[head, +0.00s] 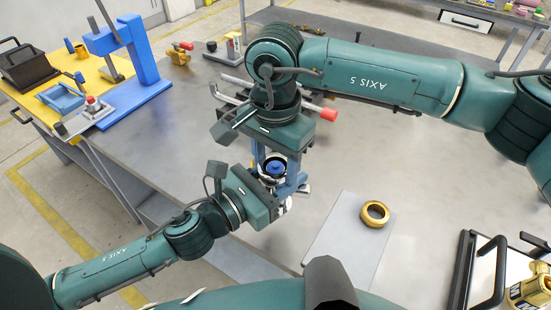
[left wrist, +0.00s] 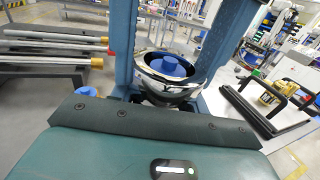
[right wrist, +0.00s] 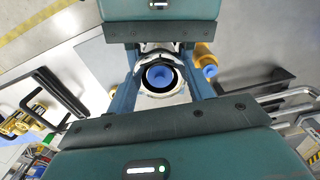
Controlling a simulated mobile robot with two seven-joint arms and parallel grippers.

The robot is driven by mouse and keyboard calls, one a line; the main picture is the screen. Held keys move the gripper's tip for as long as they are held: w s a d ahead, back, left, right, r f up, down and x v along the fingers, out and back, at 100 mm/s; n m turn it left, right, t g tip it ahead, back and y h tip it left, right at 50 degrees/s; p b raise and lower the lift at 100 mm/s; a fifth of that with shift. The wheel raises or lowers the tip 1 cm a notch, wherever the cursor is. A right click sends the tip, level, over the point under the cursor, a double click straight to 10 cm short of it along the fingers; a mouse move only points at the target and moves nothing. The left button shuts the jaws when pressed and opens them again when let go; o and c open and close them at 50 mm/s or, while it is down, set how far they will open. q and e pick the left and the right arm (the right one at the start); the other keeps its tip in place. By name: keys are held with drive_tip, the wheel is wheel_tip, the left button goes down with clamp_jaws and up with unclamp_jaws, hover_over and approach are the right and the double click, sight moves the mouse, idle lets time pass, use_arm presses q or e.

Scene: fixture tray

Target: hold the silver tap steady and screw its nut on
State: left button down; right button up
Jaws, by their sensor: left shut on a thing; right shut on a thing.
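The silver tap (head: 284,204) is between my two grippers near the middle of the head view, mostly hidden by them. Its chrome body (left wrist: 168,92) with a round blue centre shows between the fingers in the left wrist view. My left gripper (head: 277,186) is shut on the tap from the near left. My right gripper (head: 275,167) is shut at the tap's round end. In the right wrist view a pale ring (right wrist: 160,94) surrounds the blue centre between the fingers; it looks like the nut. How far it sits on the thread is hidden.
A brass ring (head: 375,213) lies on a grey mat (head: 343,240) at right. A black-handled tray (head: 462,275) with brass parts stands at the lower right. A blue stand (head: 143,62) is at left.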

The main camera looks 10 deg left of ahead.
drive_tip(key=shift+m, duration=0.7)
drive_tip(key=o, duration=1.1)
drive_tip(key=shift+c, duration=0.2)
drive_tip(key=shift+r, duration=2.3)
